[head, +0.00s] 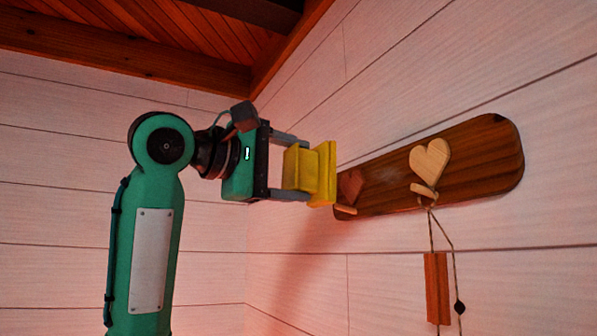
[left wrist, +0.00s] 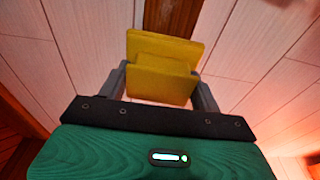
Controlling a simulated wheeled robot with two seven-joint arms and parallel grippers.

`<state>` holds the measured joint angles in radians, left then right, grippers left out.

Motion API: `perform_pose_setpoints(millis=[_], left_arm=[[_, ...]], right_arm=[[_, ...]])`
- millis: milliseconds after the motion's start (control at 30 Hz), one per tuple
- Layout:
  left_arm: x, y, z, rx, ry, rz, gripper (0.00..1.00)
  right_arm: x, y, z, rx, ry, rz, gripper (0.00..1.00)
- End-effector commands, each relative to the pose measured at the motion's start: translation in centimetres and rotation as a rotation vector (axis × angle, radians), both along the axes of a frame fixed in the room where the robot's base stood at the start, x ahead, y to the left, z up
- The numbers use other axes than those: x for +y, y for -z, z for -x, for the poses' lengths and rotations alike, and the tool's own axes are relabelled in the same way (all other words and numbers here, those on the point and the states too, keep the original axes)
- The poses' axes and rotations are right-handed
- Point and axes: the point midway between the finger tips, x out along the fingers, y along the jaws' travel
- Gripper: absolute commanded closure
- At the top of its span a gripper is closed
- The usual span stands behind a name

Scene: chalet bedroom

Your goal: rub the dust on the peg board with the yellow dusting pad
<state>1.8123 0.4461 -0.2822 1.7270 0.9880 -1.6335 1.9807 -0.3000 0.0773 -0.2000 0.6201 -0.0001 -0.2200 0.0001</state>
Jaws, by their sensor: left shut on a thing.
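My left gripper (head: 290,170) is shut on the yellow dusting pad (head: 327,172), gripping its block-shaped back. The pad's flat face points right, toward the wall, at the left end of the dark wooden peg board (head: 480,158). I cannot tell whether the pad touches the board. In the left wrist view the pad (left wrist: 165,50) sits between the fingers (left wrist: 160,85), with the board (left wrist: 172,14) behind it. The pad and gripper hide part of the board's left end. My right gripper is not in view.
The board carries a pale wooden heart (head: 430,160) and a darker heart (head: 350,186), with pegs below them. A cord with a reddish wooden block (head: 437,288) hangs from the right peg. White plank walls meet in a corner behind my arm; a wooden ceiling is above.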

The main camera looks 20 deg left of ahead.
Motion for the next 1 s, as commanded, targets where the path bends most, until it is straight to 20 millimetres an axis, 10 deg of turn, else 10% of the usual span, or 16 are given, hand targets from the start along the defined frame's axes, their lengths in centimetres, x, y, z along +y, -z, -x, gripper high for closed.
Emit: perform_pose_setpoints(millis=[1000], left_arm=[[-3.9, -0.1, -4.6, -0.026, 0.002, 0.023, 0.6]], right_arm=[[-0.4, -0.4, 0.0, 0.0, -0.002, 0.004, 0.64]])
